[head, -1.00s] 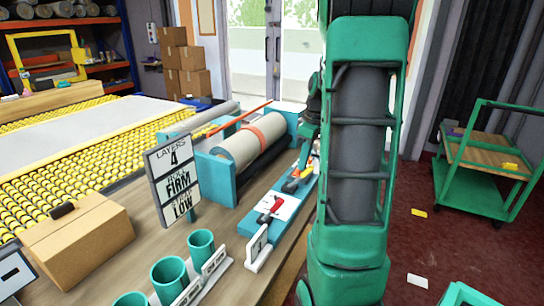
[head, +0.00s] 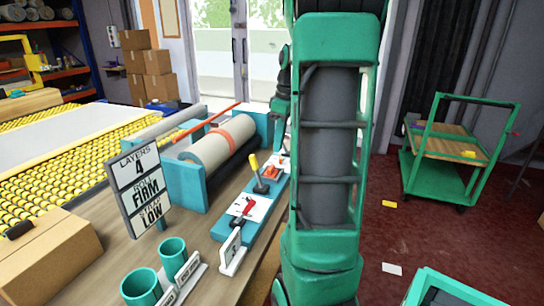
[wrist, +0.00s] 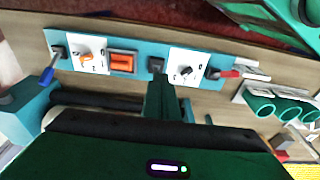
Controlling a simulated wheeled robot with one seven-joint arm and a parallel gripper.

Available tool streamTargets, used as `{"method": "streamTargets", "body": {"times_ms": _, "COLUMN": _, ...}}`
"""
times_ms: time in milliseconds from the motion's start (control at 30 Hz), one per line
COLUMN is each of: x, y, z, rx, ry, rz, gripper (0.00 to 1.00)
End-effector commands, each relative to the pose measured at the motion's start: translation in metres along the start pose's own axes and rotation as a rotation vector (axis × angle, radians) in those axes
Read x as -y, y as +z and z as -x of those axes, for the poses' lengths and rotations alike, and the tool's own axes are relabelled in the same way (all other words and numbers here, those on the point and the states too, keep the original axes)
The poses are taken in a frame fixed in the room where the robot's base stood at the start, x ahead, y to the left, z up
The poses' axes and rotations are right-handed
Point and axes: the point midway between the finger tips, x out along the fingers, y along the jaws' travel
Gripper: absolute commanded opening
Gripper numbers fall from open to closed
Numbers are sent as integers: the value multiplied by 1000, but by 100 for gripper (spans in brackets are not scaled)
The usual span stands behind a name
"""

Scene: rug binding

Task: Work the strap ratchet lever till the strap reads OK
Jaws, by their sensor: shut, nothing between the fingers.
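The sign (head: 140,187) reads LAYERS 4, a partly legible line FIRM, and a last line LOW. An orange strap (head: 222,133) goes around the pale roll (head: 208,150) in its teal cradle. On the teal panel (head: 227,233) a yellow-handled lever (head: 254,162) stands nearly upright. Its black base (wrist: 157,65) shows in the wrist view, the handle mostly hidden behind my gripper. A red lever (head: 248,207) lies low nearer the front. A blue lever (wrist: 48,74) is at the panel's other end. My gripper (wrist: 167,97) is shut and empty, close by the yellow lever's base; contact is unclear.
The panel also carries an orange button (wrist: 122,63) and white dial plates. Teal cups (head: 140,287) stand at the table's front, and a cardboard box (head: 45,258) is at the left. A green cart (head: 440,172) stands on the floor at the right.

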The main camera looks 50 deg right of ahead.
Motion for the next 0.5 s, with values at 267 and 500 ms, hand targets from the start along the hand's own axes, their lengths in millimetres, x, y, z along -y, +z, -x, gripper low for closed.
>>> {"method": "streamTargets", "body": {"times_ms": 267, "x": 0, "y": -4, "z": 31, "rx": -5, "ry": 4, "rz": 9, "gripper": 0}}
{"method": "streamTargets", "body": {"times_ms": 500, "x": 1, "y": -5, "z": 34, "rx": -5, "ry": 4, "rz": 11, "gripper": 0}}
